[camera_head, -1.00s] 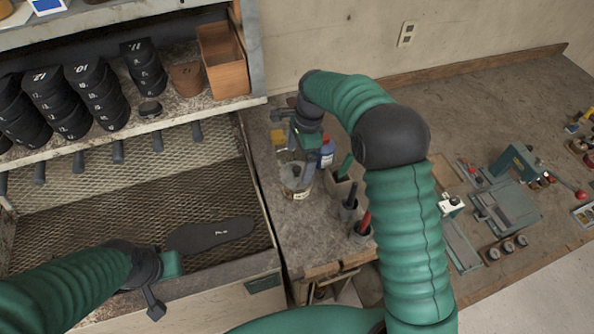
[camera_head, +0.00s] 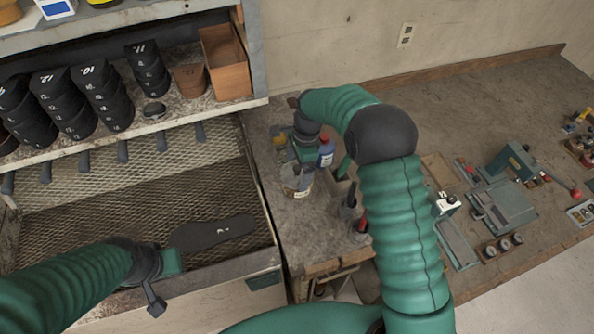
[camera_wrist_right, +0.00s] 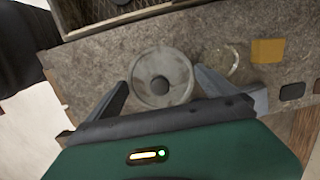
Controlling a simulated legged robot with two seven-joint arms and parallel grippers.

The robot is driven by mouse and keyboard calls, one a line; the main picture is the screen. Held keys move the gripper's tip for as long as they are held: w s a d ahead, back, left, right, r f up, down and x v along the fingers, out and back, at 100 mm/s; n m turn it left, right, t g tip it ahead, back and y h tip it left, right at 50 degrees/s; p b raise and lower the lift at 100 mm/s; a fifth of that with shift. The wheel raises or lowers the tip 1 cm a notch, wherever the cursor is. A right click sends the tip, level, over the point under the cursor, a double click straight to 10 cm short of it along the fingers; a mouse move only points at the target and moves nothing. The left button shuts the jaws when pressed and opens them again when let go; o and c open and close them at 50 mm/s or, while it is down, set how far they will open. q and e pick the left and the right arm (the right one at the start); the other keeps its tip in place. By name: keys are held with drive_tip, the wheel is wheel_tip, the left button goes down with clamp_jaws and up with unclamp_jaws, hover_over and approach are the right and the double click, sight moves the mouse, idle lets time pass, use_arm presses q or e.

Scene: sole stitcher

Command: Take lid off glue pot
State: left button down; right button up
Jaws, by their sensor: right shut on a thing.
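The glue pot (camera_head: 297,182) is a small pale jar with a label, standing on the bench just right of the drawer. My right gripper (camera_head: 303,158) is directly above it, pointing down. In the right wrist view, the round grey lid (camera_wrist_right: 161,95) with a dark centre knob lies between the two fingers of my right gripper (camera_wrist_right: 160,85), which is shut on it. The pot body is hidden below the lid there, and I cannot tell whether lid and pot touch. My left gripper (camera_head: 158,285) is at the drawer's front edge; its jaws are unclear.
A blue bottle (camera_head: 326,152) and a yellow item (camera_head: 280,142) stand close behind the pot. Dark-handled and red-handled tools (camera_head: 361,222) stand to its right. A black sole (camera_head: 213,232) lies in the mesh drawer. The bench's back middle is clear.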

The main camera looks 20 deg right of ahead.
sight(296, 167)
drive_tip(key=shift+r, duration=0.1)
drive_tip(key=shift+w+r+b, duration=0.1)
drive_tip(key=shift+r+b, duration=0.25)
drive_tip(key=shift+r, duration=0.2)
wheel_tip(296, 167, up, 2)
drive_tip(key=shift+b, duration=0.45)
drive_tip(key=s+a+r+b, duration=0.2)
drive_tip(key=s+a+b, duration=0.2)
drive_tip(key=s+a, duration=0.7)
drive_tip(key=s+d+f+p, duration=0.2)
drive_tip(key=s+f, duration=0.1)
drive_tip(key=s, duration=0.5)
drive_tip(key=s+d+f+p, duration=0.2)
drive_tip(key=s+f, duration=0.1)
drive_tip(key=s, duration=0.6)
drive_tip(key=w+d+p, duration=0.1)
drive_tip(key=w, duration=0.4)
drive_tip(key=w+d+f+p, duration=0.1)
drive_tip(key=w, duration=0.4)
drive_tip(key=w+d+f+p, duration=0.1)
drive_tip(key=w+d, duration=0.1)
drive_tip(key=w, duration=0.3)
drive_tip(key=shift+w+f, duration=0.1)
wheel_tip(296, 167, down, 3)
drive_tip(key=shift+f+p, duration=0.1)
drive_tip(key=shift+p, duration=0.8)
drive_tip(key=shift+w+f, duration=0.1)
drive_tip(key=shift+f, duration=0.15)
